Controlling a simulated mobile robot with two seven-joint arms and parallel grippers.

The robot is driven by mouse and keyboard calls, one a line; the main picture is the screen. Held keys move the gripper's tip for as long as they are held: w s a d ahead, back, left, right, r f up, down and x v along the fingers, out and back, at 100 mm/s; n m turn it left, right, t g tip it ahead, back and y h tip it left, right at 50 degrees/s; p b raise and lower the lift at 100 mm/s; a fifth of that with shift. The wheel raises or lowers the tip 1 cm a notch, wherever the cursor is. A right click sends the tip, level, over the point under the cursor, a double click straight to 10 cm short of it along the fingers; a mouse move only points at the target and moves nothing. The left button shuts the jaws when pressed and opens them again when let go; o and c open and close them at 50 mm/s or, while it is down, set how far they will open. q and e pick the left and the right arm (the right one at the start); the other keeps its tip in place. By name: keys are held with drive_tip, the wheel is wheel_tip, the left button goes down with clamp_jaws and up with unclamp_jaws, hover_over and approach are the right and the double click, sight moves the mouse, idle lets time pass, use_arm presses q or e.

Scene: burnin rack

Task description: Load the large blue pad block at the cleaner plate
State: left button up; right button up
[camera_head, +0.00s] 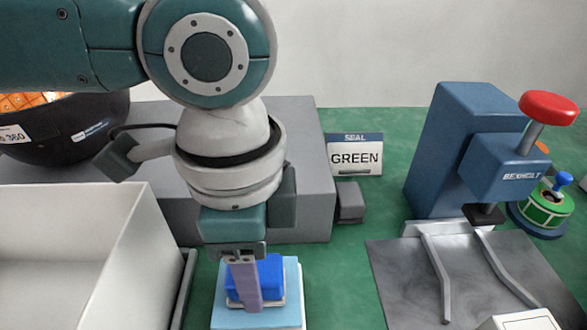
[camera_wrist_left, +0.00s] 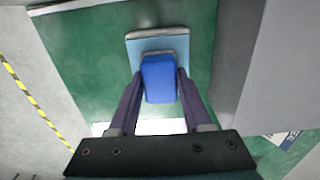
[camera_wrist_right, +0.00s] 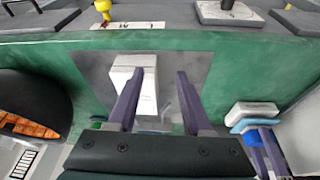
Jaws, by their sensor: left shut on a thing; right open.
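The large blue pad block (camera_head: 271,272) is in the jaws of my left gripper (camera_head: 247,306), above or on a light blue cleaner plate (camera_head: 228,316) with a pale pad on it. In the left wrist view the left gripper (camera_wrist_left: 160,80) has a finger on each side of the blue block (camera_wrist_left: 158,80); the light blue plate (camera_wrist_left: 178,42) shows beyond. I cannot tell whether the block touches the pad. My right gripper (camera_wrist_right: 160,76) is open and empty, above a white box (camera_wrist_right: 148,92) on a grey mat.
An open light grey bin (camera_head: 120,250) stands left of the plate. A grey platform (camera_head: 310,170) with a dark bowl (camera_head: 60,130) is behind. A "GREEN" sign (camera_head: 355,158), a blue press (camera_head: 450,150) and its mat (camera_head: 395,280) are to the right.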

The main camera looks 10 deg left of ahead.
use_arm(q)
drive_tip(key=shift+f+b, duration=0.3)
drive_tip(key=shift+f, duration=0.4)
use_arm(e)
drive_tip(key=shift+a+f, duration=0.1)
drive_tip(key=shift+f, duration=0.2)
drive_tip(key=shift+r, duration=0.1)
idle(0.6)
use_arm(q)
wheel_tip(320, 180, up, 7)
drive_tip(key=p, duration=0.8)
drive_tip(key=shift+p, duration=0.3)
use_arm(e)
wheel_tip(320, 180, up, 8)
drive_tip(key=shift+r, duration=0.25)
use_arm(q)
drive_tip(key=shift+r, duration=0.15)
